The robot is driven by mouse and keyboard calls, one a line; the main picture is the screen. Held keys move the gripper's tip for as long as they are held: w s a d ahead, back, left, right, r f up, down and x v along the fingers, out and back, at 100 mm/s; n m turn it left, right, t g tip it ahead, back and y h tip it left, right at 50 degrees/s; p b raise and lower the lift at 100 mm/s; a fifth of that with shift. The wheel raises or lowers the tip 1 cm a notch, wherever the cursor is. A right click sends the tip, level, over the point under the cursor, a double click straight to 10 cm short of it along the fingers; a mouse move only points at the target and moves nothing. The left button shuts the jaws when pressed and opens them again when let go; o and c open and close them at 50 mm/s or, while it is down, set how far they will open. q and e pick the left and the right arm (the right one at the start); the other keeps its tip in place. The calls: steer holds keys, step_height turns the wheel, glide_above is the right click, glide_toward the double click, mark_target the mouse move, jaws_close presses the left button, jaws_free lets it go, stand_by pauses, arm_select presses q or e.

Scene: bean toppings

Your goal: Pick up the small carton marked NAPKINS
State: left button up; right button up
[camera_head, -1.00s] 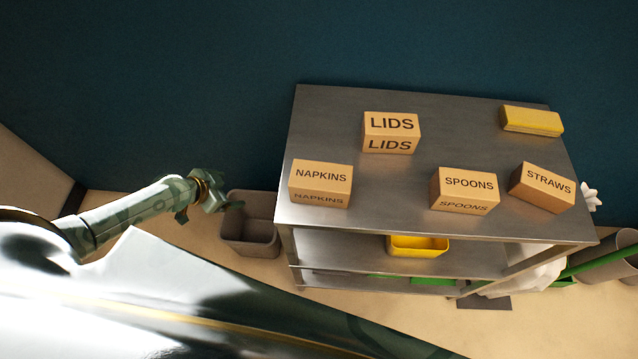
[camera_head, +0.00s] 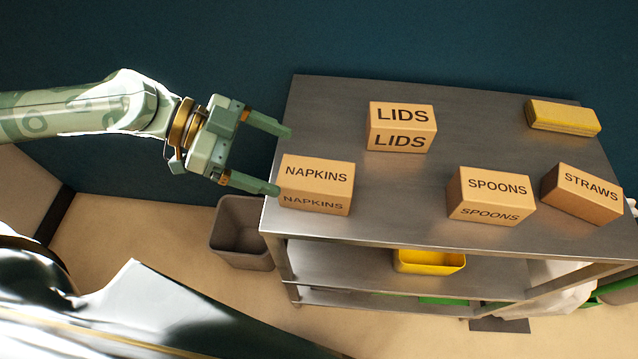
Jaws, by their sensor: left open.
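The small carton marked NAPKINS (camera_head: 316,184) is a tan box with dark lettering. It stands near the left front corner of the metal table. My left gripper (camera_head: 282,160) is open, its two green fingers pointing right. The upper finger lies above and left of the carton's back edge in the picture. The lower fingertip overlaps the carton's left side; I cannot tell whether it touches. The gap between the fingers is empty. My right gripper is not in view.
On the metal table (camera_head: 405,205) stand the LIDS carton (camera_head: 401,127), the SPOONS carton (camera_head: 491,196), the STRAWS carton (camera_head: 582,193) and a yellow box (camera_head: 563,117). The tabletop between NAPKINS and SPOONS is clear. A grey bin (camera_head: 237,232) stands below left; a yellow tub (camera_head: 429,261) is on the shelf.

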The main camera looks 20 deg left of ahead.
mark_target(313, 174)
arm_select(q)
steer(key=shift+x, duration=1.25)
steer(key=x, duration=0.6)
steer(key=shift+s+a+f, duration=0.1)
steer(key=shift+c, duration=0.4)
steer(key=c, duration=1.1)
